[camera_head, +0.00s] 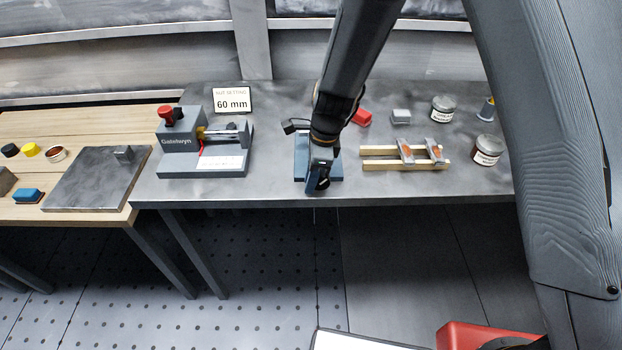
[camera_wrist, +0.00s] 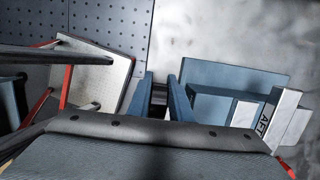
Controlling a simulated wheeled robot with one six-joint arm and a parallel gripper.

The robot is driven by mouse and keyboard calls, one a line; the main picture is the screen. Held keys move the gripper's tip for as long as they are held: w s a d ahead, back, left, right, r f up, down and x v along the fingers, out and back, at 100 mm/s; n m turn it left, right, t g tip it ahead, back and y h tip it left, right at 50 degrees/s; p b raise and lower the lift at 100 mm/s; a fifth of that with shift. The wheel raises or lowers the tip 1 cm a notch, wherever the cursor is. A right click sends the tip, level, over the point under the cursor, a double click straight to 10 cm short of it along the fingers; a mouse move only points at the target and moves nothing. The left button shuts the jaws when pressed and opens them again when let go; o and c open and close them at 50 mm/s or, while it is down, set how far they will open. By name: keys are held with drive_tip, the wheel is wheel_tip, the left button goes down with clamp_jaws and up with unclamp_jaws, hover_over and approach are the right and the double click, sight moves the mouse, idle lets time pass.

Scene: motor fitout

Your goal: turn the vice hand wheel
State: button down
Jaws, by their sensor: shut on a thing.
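The blue vice (camera_head: 301,158) stands at the front edge of the grey metal bench, partly hidden behind my arm. In the wrist view the vice (camera_wrist: 230,75) lies to the right, with a pale block marked "AFT" (camera_wrist: 266,118) at its jaws. My gripper (camera_head: 318,182) is at the vice's front side, over the bench edge. In the wrist view the blue fingers of my gripper (camera_wrist: 161,88) are shut on a dark part between them, the vice hand wheel (camera_wrist: 158,96). Most of the wheel is hidden by the fingers.
Wooden bars with clamps (camera_head: 405,158) lie to the right.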

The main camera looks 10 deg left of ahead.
drive_tip(key=shift+w, duration=0.1)
drive_tip(key=c, duration=1.9)
unclamp_jaws()
drive_tip(key=shift+o, duration=0.2)
drive_tip(key=shift+w+d+r+b, duration=0.1)
drive_tip(key=shift+d+r+b, duration=0.25)
drive_tip(key=shift+r, duration=0.95)
drive_tip(key=shift+d+r+b, duration=0.1)
drive_tip(key=shift+r+b, duration=0.4)
drive_tip(key=shift+r, duration=0.75)
drive_tip(key=shift+w+d+r+b, duration=0.1)
drive_tip(key=shift+d+r+b, duration=0.25)
drive_tip(key=shift+r, duration=0.95)
drive_tip(key=s+d+f+n+b, duration=0.1)
drive_tip(key=s+d+n+b, duration=0.2)
drive_tip(key=d, duration=0.7)
drive_tip(key=s+d+f+n+t+h+b, duration=0.1)
drive_tip(key=s+d+n+b, duration=0.2)
drive_tip(key=d+n, duration=0.4)
drive_tip(key=s+d+f+n+h+b, duration=0.1)
drive_tip(key=s+d+n+b, duration=0.2)
drive_tip(key=d, duration=1)
drive_tip(key=shift+d+n+t, duration=0.15)
drive_tip(key=shift+n+t, duration=0.25)
drive_tip(key=shift+n, duration=0.8)
